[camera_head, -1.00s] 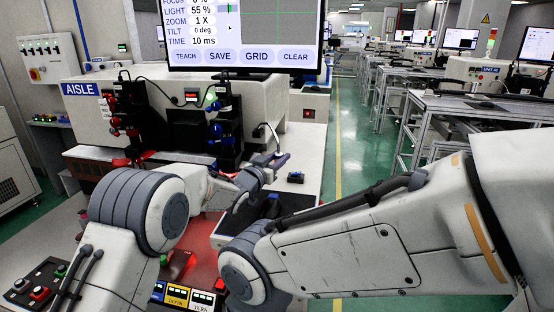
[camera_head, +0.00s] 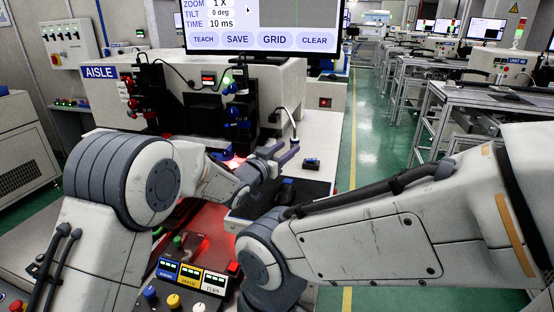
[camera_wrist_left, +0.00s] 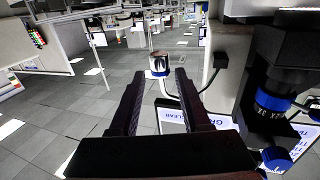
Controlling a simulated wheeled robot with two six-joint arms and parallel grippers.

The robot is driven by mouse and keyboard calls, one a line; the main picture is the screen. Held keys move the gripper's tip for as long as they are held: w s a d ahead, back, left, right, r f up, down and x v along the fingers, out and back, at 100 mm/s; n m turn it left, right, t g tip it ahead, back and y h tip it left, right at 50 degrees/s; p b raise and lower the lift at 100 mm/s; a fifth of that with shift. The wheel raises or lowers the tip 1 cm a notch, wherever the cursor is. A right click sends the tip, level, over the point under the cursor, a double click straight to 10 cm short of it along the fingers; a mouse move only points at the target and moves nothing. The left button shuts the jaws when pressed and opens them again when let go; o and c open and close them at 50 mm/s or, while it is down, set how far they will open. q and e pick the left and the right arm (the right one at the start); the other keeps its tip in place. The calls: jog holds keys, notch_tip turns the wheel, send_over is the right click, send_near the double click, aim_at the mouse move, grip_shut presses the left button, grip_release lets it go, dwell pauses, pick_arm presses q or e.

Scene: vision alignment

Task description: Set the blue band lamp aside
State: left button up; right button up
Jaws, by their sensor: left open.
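The blue band lamp (camera_head: 294,141) stands on a thin bent neck at the right side of the machine in the head view. In the left wrist view it is a small pale cylinder (camera_wrist_left: 159,62) with a blue band, just beyond the fingertips. My left gripper (camera_head: 279,153) is close to the lamp. In the left wrist view the gripper (camera_wrist_left: 160,79) has its two dark fingers apart, with the lamp lined up in the gap and nothing clearly held. My right arm crosses the head view from the right; its gripper does not show.
The machine (camera_head: 285,85) stands behind under a monitor (camera_head: 262,40). A blue-ringed black lens unit (camera_wrist_left: 270,98) is close on the right in the left wrist view. A small dark-blue block (camera_head: 311,164) lies on the white table. A button panel (camera_head: 190,275) sits in front.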

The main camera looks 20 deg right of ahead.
pick_arm(q)
jog(key=b+v, duration=0.1)
jog(key=v, duration=0.4)
jog(key=shift+s+a, duration=0.1)
